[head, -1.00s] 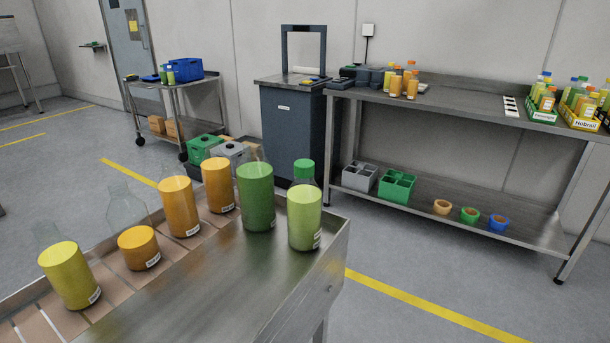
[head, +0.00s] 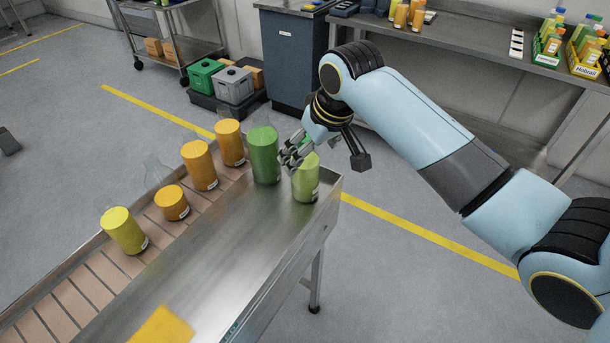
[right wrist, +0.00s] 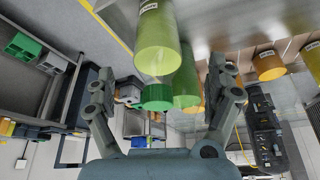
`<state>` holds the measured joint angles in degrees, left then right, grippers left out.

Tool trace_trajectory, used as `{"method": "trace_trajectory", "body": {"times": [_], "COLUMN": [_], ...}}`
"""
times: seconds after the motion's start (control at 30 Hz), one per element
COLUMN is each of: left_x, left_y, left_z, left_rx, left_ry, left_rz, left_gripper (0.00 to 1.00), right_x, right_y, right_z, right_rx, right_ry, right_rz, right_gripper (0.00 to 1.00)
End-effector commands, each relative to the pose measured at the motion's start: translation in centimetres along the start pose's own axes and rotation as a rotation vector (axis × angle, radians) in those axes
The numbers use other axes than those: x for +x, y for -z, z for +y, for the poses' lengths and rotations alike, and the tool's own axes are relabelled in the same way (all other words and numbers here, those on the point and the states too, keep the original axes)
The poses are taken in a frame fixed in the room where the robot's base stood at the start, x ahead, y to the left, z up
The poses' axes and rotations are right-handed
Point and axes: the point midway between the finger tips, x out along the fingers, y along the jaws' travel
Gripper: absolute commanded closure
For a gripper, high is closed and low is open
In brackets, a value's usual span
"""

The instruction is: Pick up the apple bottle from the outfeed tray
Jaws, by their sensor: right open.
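The light green bottle with a green cap, which I take for the apple bottle (head: 305,184), stands upright on the metal outfeed tray (head: 215,255), near its far right corner. Its label is too small to read. My right gripper (head: 292,152) is open at the bottle's top and hides its cap in the head view. In the right wrist view, the green cap (right wrist: 157,97) and pale body (right wrist: 158,45) lie between the spread fingers of the right gripper (right wrist: 161,72). I see no grip on it. My left gripper is not in view.
A darker green bottle (head: 264,155) stands close to the left of the light green one. Several orange and yellow bottles (head: 199,165) line the conveyor (head: 62,295). A yellow-orange thing (head: 162,328) shows at the bottom edge. A workbench (head: 480,45) stands behind.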

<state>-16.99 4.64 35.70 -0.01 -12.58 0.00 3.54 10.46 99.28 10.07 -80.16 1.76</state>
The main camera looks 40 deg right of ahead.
Motion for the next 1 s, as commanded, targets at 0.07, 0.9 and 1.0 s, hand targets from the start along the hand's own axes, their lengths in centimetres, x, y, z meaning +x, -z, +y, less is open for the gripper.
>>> {"method": "trace_trajectory", "body": {"times": [0.07, 0.9, 1.0], "left_x": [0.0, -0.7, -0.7], "left_y": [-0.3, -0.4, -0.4], "left_z": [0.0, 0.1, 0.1], "left_rx": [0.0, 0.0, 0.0], "left_ry": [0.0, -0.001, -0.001], "left_rz": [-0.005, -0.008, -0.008], "left_gripper": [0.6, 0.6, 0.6], "right_x": [0.6, 5.9, 5.9], "right_y": [0.0, 0.3, 0.3], "right_z": [0.0, 0.3, 0.3], "right_rx": [0.0, -0.001, -0.001], "right_ry": [0.0, -0.001, -0.001], "right_rz": [0.0, 0.001, 0.001], "right_gripper": [0.12, 0.32, 0.45]}}
